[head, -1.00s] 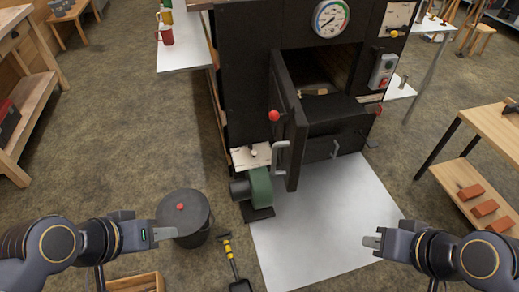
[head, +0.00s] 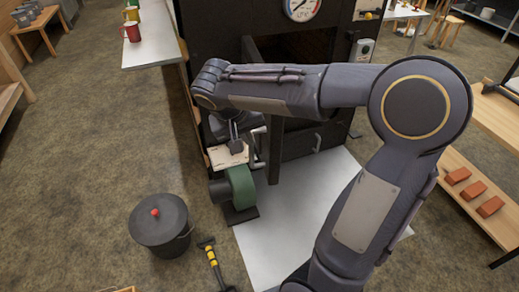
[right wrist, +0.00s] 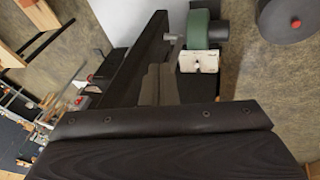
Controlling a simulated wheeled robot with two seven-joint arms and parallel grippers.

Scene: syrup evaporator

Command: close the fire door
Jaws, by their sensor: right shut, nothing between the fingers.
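The fire door (head: 274,152) is a dark panel on the front of the black evaporator, standing swung open. My right arm hides much of it in the head view. The dark firebox opening (head: 288,46) shows behind the arm. A grey handle (head: 257,150) is at the door's left face. My right gripper (head: 237,138) points down, shut and empty, just left of the door; I cannot tell whether it touches. In the right wrist view a dark slab (right wrist: 135,60), probably the door, runs diagonally. My left gripper is out of the head view.
A green blower (head: 241,187) and a pale board (head: 228,156) are below the gripper. A lidded black bucket (head: 160,222) and a shovel (head: 212,262) are on the floor. A white table with a red mug (head: 132,32) is at left.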

